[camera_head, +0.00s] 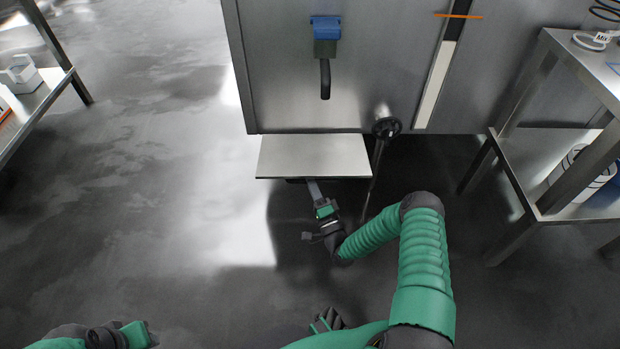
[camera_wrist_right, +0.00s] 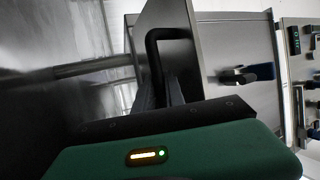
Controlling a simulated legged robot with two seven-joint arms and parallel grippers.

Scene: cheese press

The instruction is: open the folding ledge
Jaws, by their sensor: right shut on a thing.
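The folding ledge (camera_head: 313,152) is a pale flat panel at the bottom edge of the steel cabinet front, standing out toward me; its exact angle is hard to tell. In the right wrist view the ledge (camera_wrist_right: 194,22) shows as a grey panel with a black bent handle (camera_wrist_right: 150,45). My right gripper (camera_head: 313,187) reaches its near edge from below. It is shut on the handle, and its fingers (camera_wrist_right: 162,95) also show in the right wrist view; the ledge hides the grip in the head view.
A blue-topped latch with a black handle (camera_head: 325,75) is on the steel front above the ledge. A black knob (camera_head: 386,127) with a rod stands just right of the ledge. A steel rack (camera_head: 540,200) is at the right, a table (camera_head: 38,108) at the far left. The floor between is clear.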

